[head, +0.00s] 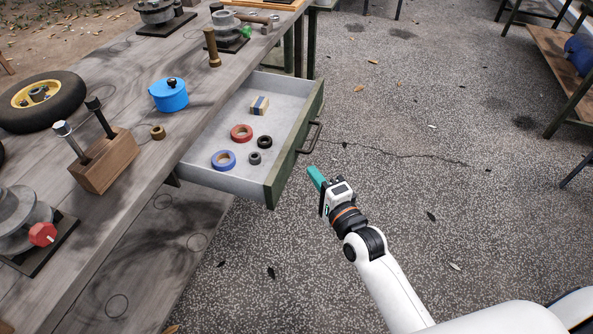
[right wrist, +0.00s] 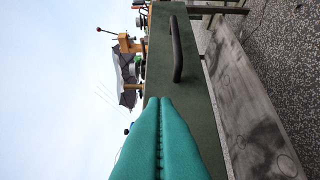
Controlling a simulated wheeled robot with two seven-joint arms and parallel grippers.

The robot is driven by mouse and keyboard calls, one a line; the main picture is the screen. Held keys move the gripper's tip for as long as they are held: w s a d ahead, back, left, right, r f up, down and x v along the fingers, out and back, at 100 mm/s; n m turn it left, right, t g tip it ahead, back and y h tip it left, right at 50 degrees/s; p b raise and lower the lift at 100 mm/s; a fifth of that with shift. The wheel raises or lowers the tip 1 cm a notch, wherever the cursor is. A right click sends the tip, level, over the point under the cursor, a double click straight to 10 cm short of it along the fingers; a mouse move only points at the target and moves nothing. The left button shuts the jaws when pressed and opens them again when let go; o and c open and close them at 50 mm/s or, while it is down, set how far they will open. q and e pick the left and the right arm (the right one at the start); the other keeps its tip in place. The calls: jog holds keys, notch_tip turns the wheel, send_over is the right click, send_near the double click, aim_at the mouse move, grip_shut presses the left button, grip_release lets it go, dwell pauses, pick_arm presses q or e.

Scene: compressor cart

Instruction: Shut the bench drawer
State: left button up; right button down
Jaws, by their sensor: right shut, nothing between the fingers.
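The bench drawer (head: 213,180) stands open, pulled out from the grey wooden bench (head: 150,107). Its front is dark green with a dark bar handle (head: 310,137). My right gripper (head: 313,174) has teal fingers, is shut and empty, and is just outside the drawer front, near its handle. In the right wrist view the shut fingertips (right wrist: 159,100) point at the green front (right wrist: 185,100), with the handle (right wrist: 177,50) beyond them. I cannot tell whether they touch the front. My left gripper is not in view.
Inside the drawer lie a red ring (head: 241,132), a blue ring (head: 223,160), small dark rings and a small block (head: 260,105).

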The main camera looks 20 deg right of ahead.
aim_at(289, 157)
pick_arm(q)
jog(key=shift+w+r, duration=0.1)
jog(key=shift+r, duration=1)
pick_arm(e)
jog(key=shift+w+a, duration=1.65)
jog(key=shift+a, duration=0.1)
